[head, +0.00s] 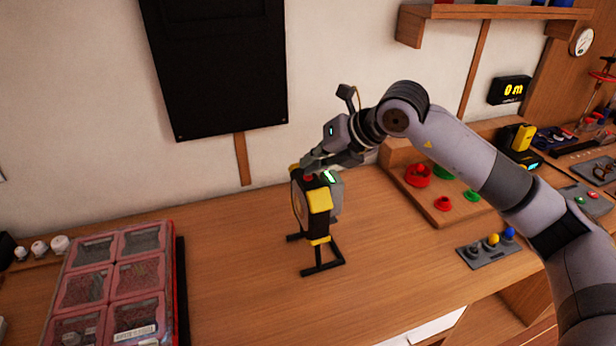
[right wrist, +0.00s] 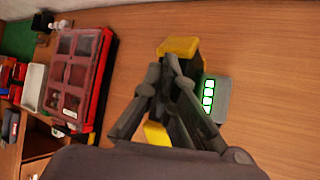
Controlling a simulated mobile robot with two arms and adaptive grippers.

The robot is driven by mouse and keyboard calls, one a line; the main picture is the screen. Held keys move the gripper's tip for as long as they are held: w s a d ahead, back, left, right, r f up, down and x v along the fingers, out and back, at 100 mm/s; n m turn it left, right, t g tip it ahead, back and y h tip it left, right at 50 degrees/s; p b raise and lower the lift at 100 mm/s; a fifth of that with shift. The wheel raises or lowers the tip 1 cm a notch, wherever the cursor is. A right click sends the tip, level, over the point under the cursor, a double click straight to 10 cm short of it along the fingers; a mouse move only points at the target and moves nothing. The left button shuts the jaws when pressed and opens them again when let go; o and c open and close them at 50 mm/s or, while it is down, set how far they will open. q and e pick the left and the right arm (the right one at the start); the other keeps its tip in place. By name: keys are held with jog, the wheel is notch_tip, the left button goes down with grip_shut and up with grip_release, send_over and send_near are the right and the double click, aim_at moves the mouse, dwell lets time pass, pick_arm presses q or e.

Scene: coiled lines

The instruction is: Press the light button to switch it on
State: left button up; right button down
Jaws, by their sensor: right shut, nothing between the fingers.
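A black and yellow work light (head: 319,201) stands upright on black feet on the wooden bench. A small red button (head: 309,178) shows on its top. A grey block with green lit bars (head: 329,177) is on its back side; the bars also show in the right wrist view (right wrist: 208,95). My right gripper (head: 307,167) is shut and empty, with its fingertips right at the top of the light, just above the button. Whether they touch the button cannot be told. In the right wrist view the fingers (right wrist: 172,64) cover the middle of the light's top. My left gripper is not in view.
A red case with clear lids (head: 112,278) lies left of the light. A wooden board with red and green knobs (head: 430,190) and a grey switch panel (head: 487,250) lie to the right. The bench around the light's feet is clear.

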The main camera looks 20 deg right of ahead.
jog(key=shift+f, duration=0.1)
dwell(0.5)
jog(key=shift+r, duration=0.6)
jog(key=shift+r, duration=0.1)
notch_tip(320, 180, up, 6)
jog(key=p, duration=0.3)
dwell(0.6)
